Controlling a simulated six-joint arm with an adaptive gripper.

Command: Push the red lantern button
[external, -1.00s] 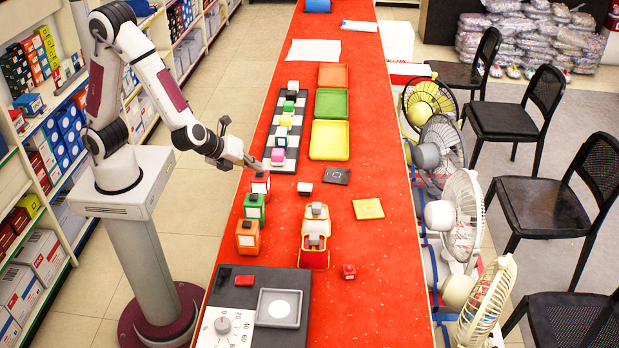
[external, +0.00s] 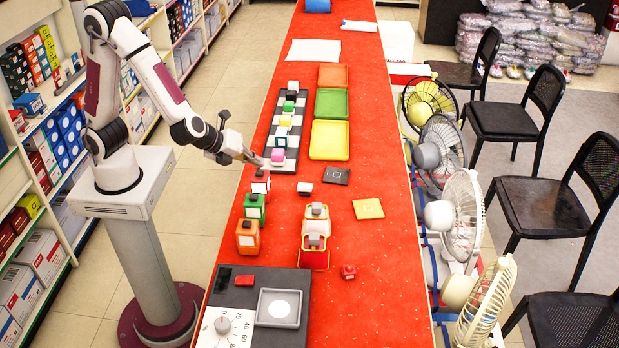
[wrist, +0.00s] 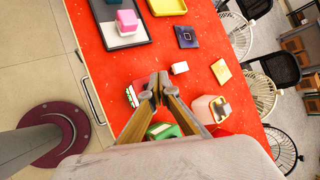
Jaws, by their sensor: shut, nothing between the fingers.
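The red lantern (external: 261,186), a small red-framed box with white panels, stands on the red table near its left edge. In the external view the tip of my gripper (external: 263,163) is just above its top, where the button is mostly hidden. In the wrist view the lantern (wrist: 132,96) shows just left of my closed fingertips (wrist: 154,89), which partly cover it. I cannot tell whether they touch. My gripper is shut and empty. The green lantern (external: 254,206) and orange lantern (external: 247,238) stand nearer the camera.
A checkered tray (external: 293,138) with several coloured blocks, including a pink one (external: 278,156), lies beyond the lantern. A small white block (external: 304,188), dark tile (external: 336,176) and red-and-cream toy (external: 315,240) are to the right.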

